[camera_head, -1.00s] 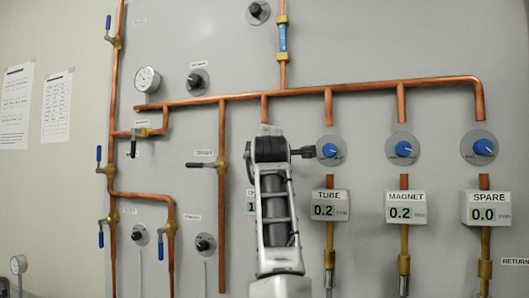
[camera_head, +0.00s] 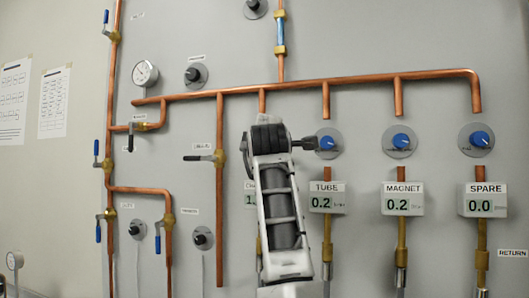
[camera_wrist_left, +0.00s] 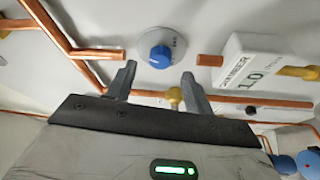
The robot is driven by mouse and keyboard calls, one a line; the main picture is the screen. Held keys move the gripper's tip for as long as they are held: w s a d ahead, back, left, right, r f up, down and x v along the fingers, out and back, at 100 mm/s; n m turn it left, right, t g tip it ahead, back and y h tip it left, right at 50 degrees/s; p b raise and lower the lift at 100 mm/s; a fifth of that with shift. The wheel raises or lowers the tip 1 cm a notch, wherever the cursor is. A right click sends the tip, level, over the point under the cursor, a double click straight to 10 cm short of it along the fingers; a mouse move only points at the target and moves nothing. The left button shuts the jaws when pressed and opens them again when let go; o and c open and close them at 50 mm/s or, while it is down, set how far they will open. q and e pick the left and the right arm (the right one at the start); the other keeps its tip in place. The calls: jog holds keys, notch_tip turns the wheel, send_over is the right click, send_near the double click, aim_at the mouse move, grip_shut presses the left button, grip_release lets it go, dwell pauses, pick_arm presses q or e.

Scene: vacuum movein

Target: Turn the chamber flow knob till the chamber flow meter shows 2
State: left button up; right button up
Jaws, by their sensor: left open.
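The blue chamber flow knob (camera_wrist_left: 160,57) sits on its round grey dial plate in the left wrist view. My left gripper (camera_wrist_left: 159,72) is open, with one finger on each side of the knob in that view; I cannot tell whether either finger touches it. In the head view my left gripper (camera_head: 275,145) hides the chamber knob. The chamber flow meter (camera_wrist_left: 258,67) is a white box and appears to read 1.0 in the wrist view. In the head view the chamber flow meter (camera_head: 250,198) is mostly hidden behind my arm. My right gripper is not in view.
Right of my arm are the tube knob (camera_head: 327,143), magnet knob (camera_head: 401,141) and spare knob (camera_head: 482,139), with meters reading 0.2, 0.2 and 0.0. The tube knob is close to my right-hand finger in the head view. Copper pipes (camera_head: 350,85) run above.

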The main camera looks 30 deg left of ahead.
pick_arm(q)
jog(key=b+v, duration=0.3)
jog(key=v, duration=0.9)
